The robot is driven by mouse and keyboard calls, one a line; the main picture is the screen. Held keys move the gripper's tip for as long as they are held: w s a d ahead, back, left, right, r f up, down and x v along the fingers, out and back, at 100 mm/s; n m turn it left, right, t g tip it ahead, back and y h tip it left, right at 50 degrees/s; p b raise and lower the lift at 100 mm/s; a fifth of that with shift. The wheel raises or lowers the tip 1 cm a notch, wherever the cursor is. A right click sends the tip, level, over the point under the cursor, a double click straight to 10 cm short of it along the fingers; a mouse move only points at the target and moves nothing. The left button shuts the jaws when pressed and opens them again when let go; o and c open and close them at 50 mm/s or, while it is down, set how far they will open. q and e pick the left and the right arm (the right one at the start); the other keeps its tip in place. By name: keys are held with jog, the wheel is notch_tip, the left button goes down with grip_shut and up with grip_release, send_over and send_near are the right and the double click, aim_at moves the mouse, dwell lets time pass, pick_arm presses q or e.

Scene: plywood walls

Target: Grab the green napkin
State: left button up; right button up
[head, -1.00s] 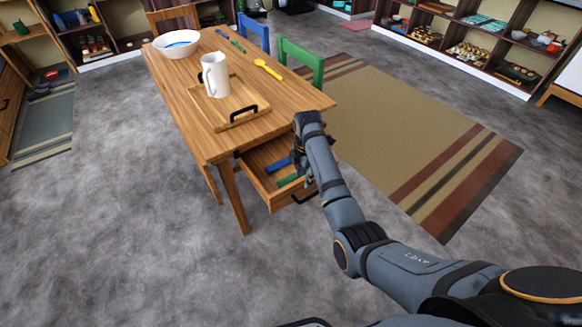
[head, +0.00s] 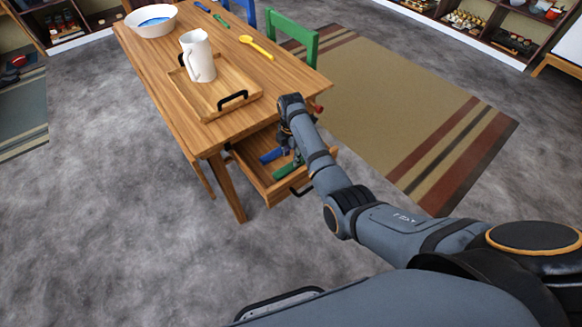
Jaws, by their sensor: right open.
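The open drawer (head: 247,173) sticks out from the near end of the wooden table. A rolled green item (head: 284,172), which looks like the green napkin, lies in it toward the front. A blue rolled item (head: 270,156) lies behind it. My right gripper (head: 298,158) points down over the drawer, at the right end of the green item. It is open; my wrist partly hides its fingers, and whether they touch the green item cannot be told. My left gripper is not in view.
A wooden tray (head: 191,101) with a white pitcher (head: 196,62) stands on the table (head: 290,82). A white bowl (head: 151,29) and a yellow spoon (head: 256,47) are further back. A green chair (head: 292,35) stands at the right side. The floor in front is clear.

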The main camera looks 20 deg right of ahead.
aim_at(291, 165)
notch_tip(291, 165, down, 4)
jog(key=shift+f+b, duration=0.25)
jog(key=shift+b, duration=0.2)
jog(key=shift+f, duration=0.15)
jog(key=shift+s, duration=0.1)
jog(key=c, duration=0.8)
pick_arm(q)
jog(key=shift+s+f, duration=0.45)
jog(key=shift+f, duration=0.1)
pick_arm(e)
jog(key=shift+c, duration=0.2)
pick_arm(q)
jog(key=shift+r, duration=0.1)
